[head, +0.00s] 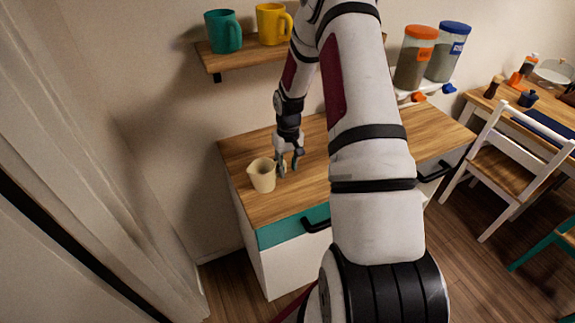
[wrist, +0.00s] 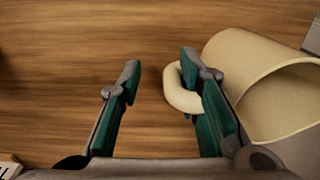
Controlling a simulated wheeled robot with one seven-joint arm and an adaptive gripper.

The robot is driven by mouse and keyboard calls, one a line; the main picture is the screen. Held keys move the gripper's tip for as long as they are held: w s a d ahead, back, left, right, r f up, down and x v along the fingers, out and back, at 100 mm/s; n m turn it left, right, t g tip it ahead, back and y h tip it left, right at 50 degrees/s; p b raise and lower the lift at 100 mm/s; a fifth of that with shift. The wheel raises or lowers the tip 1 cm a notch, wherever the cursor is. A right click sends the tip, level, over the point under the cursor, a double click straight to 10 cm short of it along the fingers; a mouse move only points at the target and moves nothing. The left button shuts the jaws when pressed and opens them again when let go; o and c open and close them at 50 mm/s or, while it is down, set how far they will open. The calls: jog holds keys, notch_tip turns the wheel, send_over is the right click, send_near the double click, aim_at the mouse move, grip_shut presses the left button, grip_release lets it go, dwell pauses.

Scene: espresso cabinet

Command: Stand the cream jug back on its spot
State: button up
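My gripper (wrist: 158,75) is open. The right finger overlaps the handle's loop; I cannot tell whether it is inside the loop or only above it. The left finger is clear of the jug. No marked spot is recognisable.
A wall shelf (head: 235,57) with a teal mug (head: 222,32) and a yellow mug (head: 271,24) hangs behind the cabinet. Two jars, orange-lidded (head: 414,62) and blue-lidded (head: 446,57), stand on a small shelf. A pale block edge (wrist: 8,166) shows at the wrist view's lower left.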

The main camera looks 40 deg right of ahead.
notch_tip(320, 180, up, 12)
jog(key=b, duration=0.2)
jog(key=s+a+r+n+t+h, duration=0.1)
jog(key=s+a+r, duration=0.1)
jog(key=a+r, duration=0.55)
jog(key=s+a+r+t+h, duration=0.1)
jog(key=s+a+r, duration=0.3)
jog(key=r, duration=0.6)
jog(key=s+a+r+n+t+y, duration=0.1)
jog(key=s+a+r, duration=0.2)
jog(key=s+a, duration=0.4)
jog(key=s+a+r+n+t, duration=0.1)
jog(key=s+a+r+t, duration=0.1)
jog(key=s+a+r, duration=0.2)
jog(key=s+a, duration=0.3)
jog(key=shift+s+r+y, duration=0.2)
jog(key=shift+s+y, duration=0.15)
jog(key=shift+y, duration=0.05)
